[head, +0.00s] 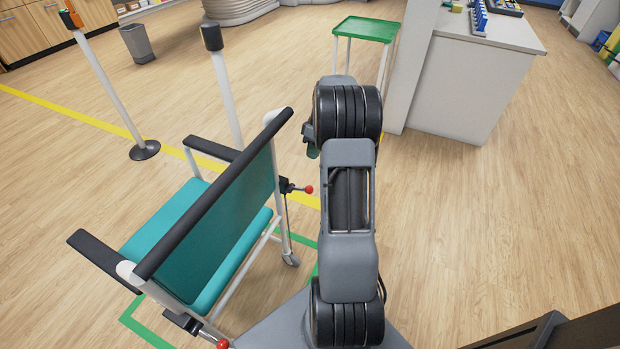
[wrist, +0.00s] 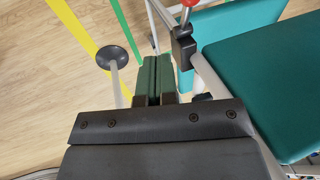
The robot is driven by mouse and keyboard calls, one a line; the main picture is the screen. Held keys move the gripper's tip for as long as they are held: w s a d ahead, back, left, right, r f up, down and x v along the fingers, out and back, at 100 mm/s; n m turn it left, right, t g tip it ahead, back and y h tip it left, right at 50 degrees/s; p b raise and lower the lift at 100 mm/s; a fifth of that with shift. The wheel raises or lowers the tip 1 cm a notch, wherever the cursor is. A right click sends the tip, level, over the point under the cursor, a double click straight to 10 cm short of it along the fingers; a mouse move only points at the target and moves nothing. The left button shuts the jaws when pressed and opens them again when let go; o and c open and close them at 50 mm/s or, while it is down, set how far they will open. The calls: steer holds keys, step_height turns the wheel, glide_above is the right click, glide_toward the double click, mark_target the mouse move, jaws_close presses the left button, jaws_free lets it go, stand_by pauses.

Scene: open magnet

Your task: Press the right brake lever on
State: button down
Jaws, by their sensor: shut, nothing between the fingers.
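A wheeled chair with a teal seat (head: 165,235) and teal backrest (head: 228,225) stands left of my arm, its back towards me. The right brake lever (head: 309,189) has a red knob and sticks out from a black bracket on the frame's far side. In the wrist view its red knob (wrist: 189,3) is at the top edge, above the black bracket (wrist: 183,46). My gripper (wrist: 158,80) is shut and empty, just left of and below the bracket; I cannot tell whether they touch. In the head view my gripper (head: 312,150) is largely hidden by my arm.
Another red-knobbed lever (head: 222,343) is at the chair's near side. Two posts stand beyond the chair, one with a round base (head: 145,150). A green-topped stand (head: 364,30) and a white counter (head: 465,85) are at the back.

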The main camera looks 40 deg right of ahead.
mark_target(302, 189)
steer(key=s+a+f+b, duration=0.1)
steer(key=s+a+f, duration=0.2)
steer(key=f, duration=0.3)
steer(key=shift+a+f+b, duration=0.15)
steer(key=shift+a+b, duration=0.2)
steer(key=shift+s, duration=0.1)
